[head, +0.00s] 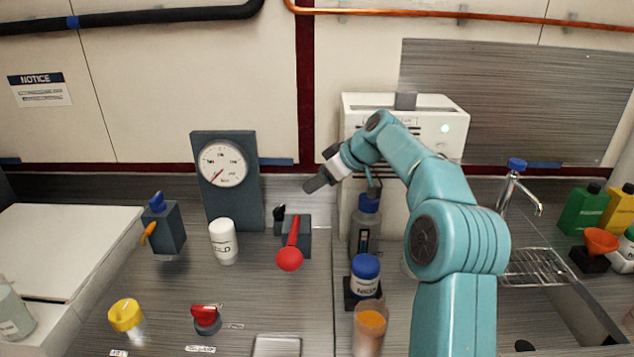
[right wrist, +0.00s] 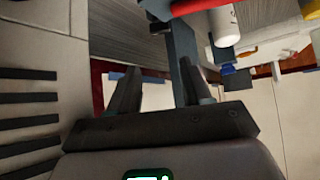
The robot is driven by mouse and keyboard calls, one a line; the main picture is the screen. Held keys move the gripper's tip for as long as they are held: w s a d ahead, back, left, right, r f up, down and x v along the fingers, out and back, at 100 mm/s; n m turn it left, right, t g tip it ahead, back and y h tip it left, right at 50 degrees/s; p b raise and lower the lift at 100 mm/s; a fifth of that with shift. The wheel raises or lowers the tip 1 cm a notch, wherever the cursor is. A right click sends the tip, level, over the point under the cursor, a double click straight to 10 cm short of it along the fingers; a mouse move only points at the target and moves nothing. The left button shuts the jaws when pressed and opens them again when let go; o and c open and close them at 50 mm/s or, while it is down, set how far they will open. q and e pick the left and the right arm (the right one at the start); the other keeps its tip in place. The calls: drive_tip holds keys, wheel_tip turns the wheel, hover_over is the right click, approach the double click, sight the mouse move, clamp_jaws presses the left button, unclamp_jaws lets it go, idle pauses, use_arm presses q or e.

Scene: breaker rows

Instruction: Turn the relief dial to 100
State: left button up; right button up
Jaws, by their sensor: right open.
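A round white gauge (head: 222,165) sits on a dark upright panel, its red needle pointing to the lower left. A yellow knob (head: 126,315) and a red knob (head: 206,318) stand on the front left of the counter, with small labels too small to read surely. I cannot tell which of them is the relief dial. My right gripper (head: 318,183) is in the air right of the gauge panel, above the red-balled lever, touching nothing. Its two fingers (right wrist: 155,88) stand apart and empty in the right wrist view. My left gripper is not in view.
A red-balled lever (head: 290,259), a white canister (head: 223,241) and a blue-topped valve box (head: 163,226) stand near the panel. Blue-capped bottles (head: 365,274) and a cup (head: 370,328) stand in the middle. A faucet (head: 515,185) is at the right.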

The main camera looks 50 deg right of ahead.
sight(279, 212)
drive_tip(key=shift+f, duration=0.1)
drive_tip(key=c, duration=0.5)
drive_tip(key=shift+w+f+m+h+p, duration=0.2)
drive_tip(key=shift+m+h+p, duration=0.1)
drive_tip(key=shift+m+p, duration=0.3)
clamp_jaws()
drive_tip(key=w+m+g+h+p, duration=0.1)
drive_tip(key=m+p, duration=0.1)
drive_tip(key=m, duration=0.2)
drive_tip(key=w+a+f+m+h+p, duration=0.1)
drive_tip(key=m+p, duration=0.1)
drive_tip(key=m, duration=0.3)
drive_tip(key=a+f+m+g+h+p, duration=0.1)
drive_tip(key=m+h+p, duration=0.1)
drive_tip(key=m+p, duration=0.1)
drive_tip(key=shift+w+a+f+m+g, duration=0.3)
drive_tip(key=shift+w+m, duration=0.1)
drive_tip(key=shift+m, duration=0.3)
drive_tip(key=shift+w+a+m+p, duration=0.35)
drive_tip(key=shift+w+a+m, duration=0.05)
drive_tip(key=shift+m, duration=0.4)
drive_tip(key=shift+w+f, duration=0.3)
drive_tip(key=shift+d+p+x, duration=0.2)
drive_tip(key=shift+p+x, duration=1.3)
drive_tip(key=shift+x, duration=3.2)
